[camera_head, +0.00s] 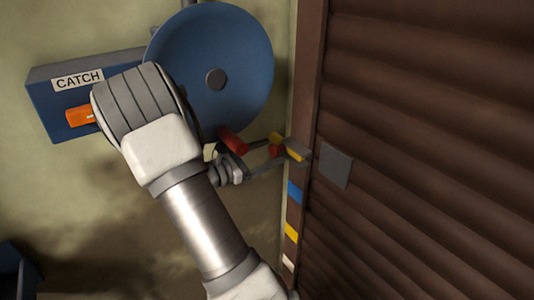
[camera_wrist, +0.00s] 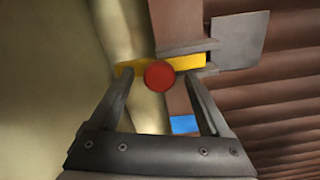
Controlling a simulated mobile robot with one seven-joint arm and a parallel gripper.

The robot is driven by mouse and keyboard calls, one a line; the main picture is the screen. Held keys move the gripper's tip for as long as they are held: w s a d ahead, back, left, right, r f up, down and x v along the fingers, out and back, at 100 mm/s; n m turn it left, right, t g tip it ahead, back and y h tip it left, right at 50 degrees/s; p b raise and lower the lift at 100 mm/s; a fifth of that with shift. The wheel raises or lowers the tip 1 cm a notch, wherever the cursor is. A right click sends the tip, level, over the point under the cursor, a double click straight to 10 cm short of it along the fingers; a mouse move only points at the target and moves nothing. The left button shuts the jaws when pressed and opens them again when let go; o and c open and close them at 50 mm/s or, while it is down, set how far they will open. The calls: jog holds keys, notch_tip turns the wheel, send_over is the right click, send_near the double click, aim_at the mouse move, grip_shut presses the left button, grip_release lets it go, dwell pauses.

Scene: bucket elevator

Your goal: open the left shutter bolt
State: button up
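The shutter bolt is a yellow bar (camera_head: 294,155) with a round red knob (camera_head: 275,151). It lies across the brown shutter frame, partly in a grey bracket (camera_head: 299,147), beside a square grey plate (camera_head: 336,165) on the shutter. In the wrist view the yellow bar (camera_wrist: 190,63), red knob (camera_wrist: 160,75) and grey plate (camera_wrist: 239,38) also show. My gripper (camera_head: 270,154) is open. In the wrist view its fingers (camera_wrist: 155,85) stand apart on both sides of the knob, with gaps to it. I cannot tell how deep the knob sits between them.
A big blue wheel (camera_head: 230,45) with a red handle (camera_head: 232,140) is close above my wrist. A blue box labelled CATCH (camera_head: 55,95) with an orange lever (camera_head: 78,116) is at left. The ribbed brown shutter (camera_head: 430,130) fills the right. The frame carries blue, yellow and white marks.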

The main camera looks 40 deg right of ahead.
jog(key=w+a+p, duration=0.2)
jog(key=a, duration=1.5)
jog(key=shift+a+p, duration=0.2)
jog(key=shift+p, duration=0.15)
jog(key=shift+s, duration=0.1)
jog(key=s+a+r+m+g+y, duration=0.1)
jog(key=s+r+m+y, duration=0.1)
jog(key=s+m+y, duration=0.3)
jog(key=s+a+r+m+y, duration=0.1)
jog(key=s+r+m+y, duration=0.15)
jog(key=s+y, duration=0.35)
jog(key=s+a+r+m+t+y, duration=0.6)
jog(key=s+a+r+t+y, duration=0.15)
jog(key=a, duration=0.35)
notch_tip(320, 180, up, 14)
jog(key=p, duration=1.3)
jog(key=shift+s+f+t+p, duration=0.25)
jog(key=shift+s+t+p, duration=0.1)
jog(key=shift+t, duration=0.1)
jog(key=shift+d+m+h, duration=0.25)
